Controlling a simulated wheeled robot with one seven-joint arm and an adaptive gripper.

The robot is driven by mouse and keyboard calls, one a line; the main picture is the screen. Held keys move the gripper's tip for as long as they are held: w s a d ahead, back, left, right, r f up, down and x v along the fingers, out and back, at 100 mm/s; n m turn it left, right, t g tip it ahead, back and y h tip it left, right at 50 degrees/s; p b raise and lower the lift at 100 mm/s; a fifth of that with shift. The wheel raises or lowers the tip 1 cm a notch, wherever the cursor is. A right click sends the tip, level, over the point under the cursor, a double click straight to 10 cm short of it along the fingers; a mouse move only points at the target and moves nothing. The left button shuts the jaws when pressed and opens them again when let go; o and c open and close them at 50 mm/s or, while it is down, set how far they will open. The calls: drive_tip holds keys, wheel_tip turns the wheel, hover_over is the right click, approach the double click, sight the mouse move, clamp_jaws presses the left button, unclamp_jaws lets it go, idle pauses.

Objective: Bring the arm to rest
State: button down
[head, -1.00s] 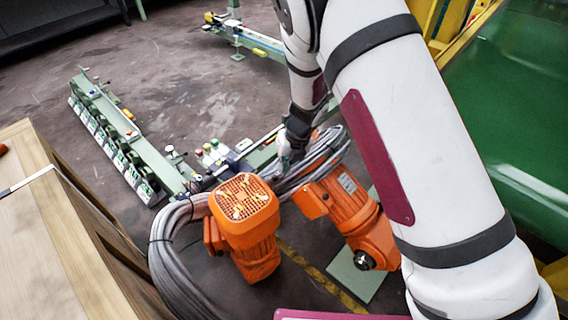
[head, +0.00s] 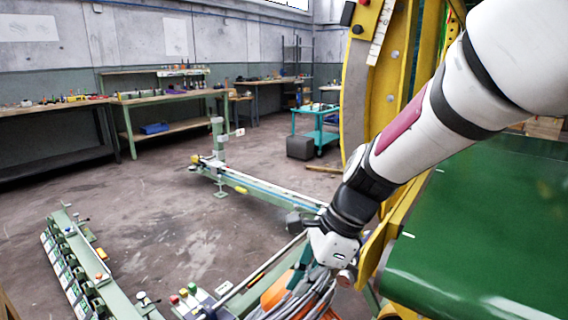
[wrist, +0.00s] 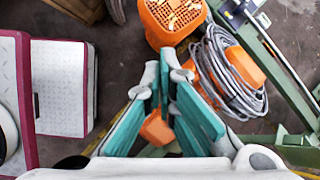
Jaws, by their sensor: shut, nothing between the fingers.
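My arm (head: 405,125) reaches down from the upper right in the head view, in front of the yellow frame. My gripper (head: 298,268) is at its lower end, with teal fingers pointing down above grey cables and orange motor parts. In the wrist view my gripper (wrist: 166,68) has its fingertips near each other, with no object seen between them. An orange motor (wrist: 174,20) with a grille and a grey cable coil (wrist: 222,75) lie beyond the fingertips, apart from them as far as I can tell.
A green belt (head: 490,225) and a yellow frame (head: 358,90) stand close on the right. A green rail with a row of units (head: 75,262) is at lower left. A long green rail stand (head: 255,185) lies ahead. Open floor (head: 150,190) spreads left. Workbenches (head: 165,97) line the wall.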

drive_tip(key=s+d+r+n+h, duration=0.25)
drive_tip(key=s+d+n, duration=0.3)
drive_tip(key=s, duration=0.35)
drive_tip(key=s+d+r+n+h, duration=0.1)
drive_tip(key=s+d+r+n, duration=0.2)
drive_tip(key=s+d+n, duration=0.4)
drive_tip(key=s+d+r+n+h, duration=0.2)
drive_tip(key=s+d+n, duration=0.2)
drive_tip(key=s, duration=0.6)
wheel_tip(320, 180, up, 22)
drive_tip(key=t+p, duration=0.4)
drive_tip(key=p, duration=1.7)
drive_tip(key=shift+a+r+y, duration=0.2)
drive_tip(key=shift+r+y, duration=0.05)
drive_tip(key=shift+y, duration=0.1)
drive_tip(key=shift+a, duration=0.15)
